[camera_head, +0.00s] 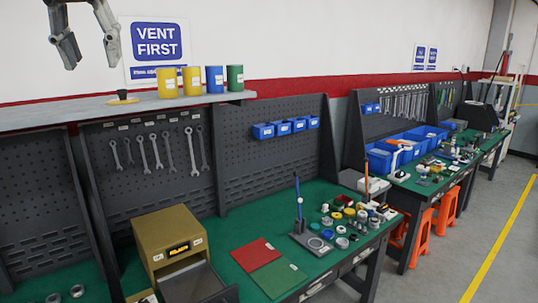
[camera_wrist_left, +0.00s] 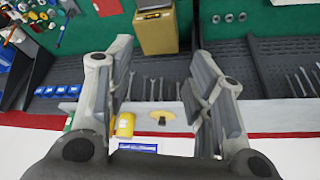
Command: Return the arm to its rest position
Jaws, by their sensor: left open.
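My left gripper (camera_head: 88,50) hangs at the top left of the head view, in front of the white wall and above the grey shelf. Its two fingers are spread apart with nothing between them. In the left wrist view the same gripper (camera_wrist_left: 160,85) shows open fingers on both sides, with the shelf, the hanging wrenches and the brass-coloured box beyond. My right gripper is not in either view.
Below, the green bench carries a brass-coloured box (camera_head: 165,240), red and green mats (camera_head: 268,266), a small stand (camera_head: 310,240) and several small parts. Open floor (camera_head: 490,220) lies right.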

